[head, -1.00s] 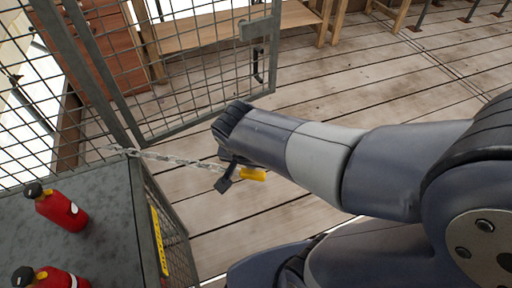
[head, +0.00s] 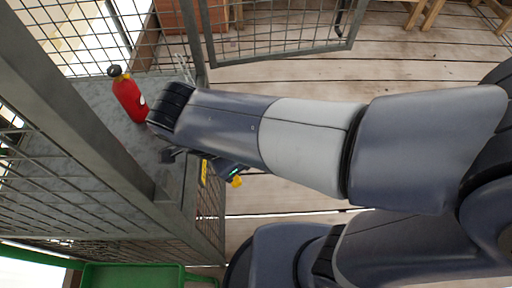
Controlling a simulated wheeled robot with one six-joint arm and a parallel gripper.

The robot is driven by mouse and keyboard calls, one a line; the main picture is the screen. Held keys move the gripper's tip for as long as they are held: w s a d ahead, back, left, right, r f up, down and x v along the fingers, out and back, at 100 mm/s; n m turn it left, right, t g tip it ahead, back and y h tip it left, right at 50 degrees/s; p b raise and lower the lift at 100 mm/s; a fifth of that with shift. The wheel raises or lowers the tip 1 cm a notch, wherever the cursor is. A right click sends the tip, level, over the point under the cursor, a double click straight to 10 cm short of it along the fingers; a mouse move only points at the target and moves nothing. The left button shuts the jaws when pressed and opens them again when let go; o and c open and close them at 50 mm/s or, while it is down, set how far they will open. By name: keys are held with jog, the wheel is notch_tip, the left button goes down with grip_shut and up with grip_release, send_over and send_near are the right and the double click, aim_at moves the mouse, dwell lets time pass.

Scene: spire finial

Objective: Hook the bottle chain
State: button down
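My gripper (head: 200,162) is at the near side of the grey cage, mostly covered by my wrist. A yellow handle (head: 237,182) sticks out beside its fingers, and the gripper seems shut on it. A short stretch of the metal chain (head: 185,68) shows above my wrist, near the cage's back corner; the rest is hidden behind my arm. One red bottle (head: 130,98) with a black cap stands on the grey cage shelf (head: 92,98), left of my wrist. Any hook is not discernible.
A thick grey cage post (head: 75,115) crosses the left side in front of the shelf. The open mesh door (head: 275,30) is at the top. A yellow label (head: 204,172) is on the cage edge. A green container (head: 130,274) is at bottom left. Plank floor lies to the right.

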jog(key=shift+s+a, duration=0.45)
jog(key=shift+a, duration=0.25)
